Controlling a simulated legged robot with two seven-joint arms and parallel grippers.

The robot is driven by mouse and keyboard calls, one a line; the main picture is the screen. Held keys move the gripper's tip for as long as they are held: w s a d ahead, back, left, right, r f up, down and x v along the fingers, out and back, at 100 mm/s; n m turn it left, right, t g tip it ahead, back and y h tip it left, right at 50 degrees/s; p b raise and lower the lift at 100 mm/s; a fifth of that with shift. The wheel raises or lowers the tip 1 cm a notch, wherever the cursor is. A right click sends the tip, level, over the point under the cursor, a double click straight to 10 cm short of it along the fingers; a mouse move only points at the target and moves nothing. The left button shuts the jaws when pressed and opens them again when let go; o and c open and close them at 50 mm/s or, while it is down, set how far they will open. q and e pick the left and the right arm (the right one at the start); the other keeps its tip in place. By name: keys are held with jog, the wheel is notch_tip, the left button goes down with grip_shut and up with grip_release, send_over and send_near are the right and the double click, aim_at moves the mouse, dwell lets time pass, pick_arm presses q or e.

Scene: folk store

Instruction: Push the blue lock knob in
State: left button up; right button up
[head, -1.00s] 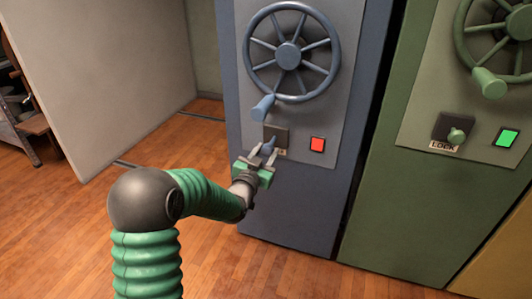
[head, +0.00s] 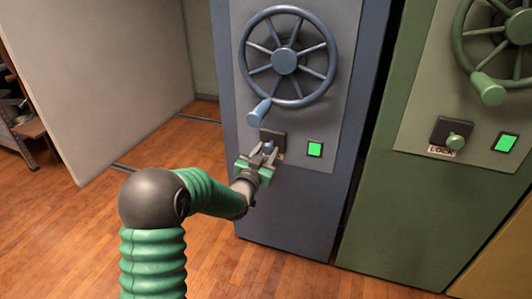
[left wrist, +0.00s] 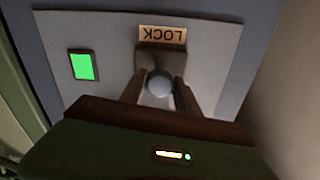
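The blue lock knob (head: 269,146) is on the dark plate of the blue safe, under its wheel. In the left wrist view the round knob end (left wrist: 159,84) shows between my two fingers, close to the dark mount, under an upside-down LOCK label (left wrist: 162,35). My left gripper (head: 264,156) faces the panel, and its fingers close in on both sides of the knob and appear to touch it. The fingers partly hide the knob in the head view. The light beside it (head: 315,149) is green. My right gripper is not in view.
The blue wheel (head: 285,61) has a handle (head: 259,112) hanging just above the knob. A green safe (head: 400,205) with its own lock knob (head: 456,142) and green light stands at the right. A grey partition (head: 100,80) stands at the left; the wooden floor between is clear.

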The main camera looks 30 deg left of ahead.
pick_arm(q)
jog(key=o, duration=0.4)
jog(key=p+v, duration=1.1)
jog(key=v, duration=0.5)
jog(key=shift+s+d, duration=0.2)
jog(key=shift+s, duration=0.15)
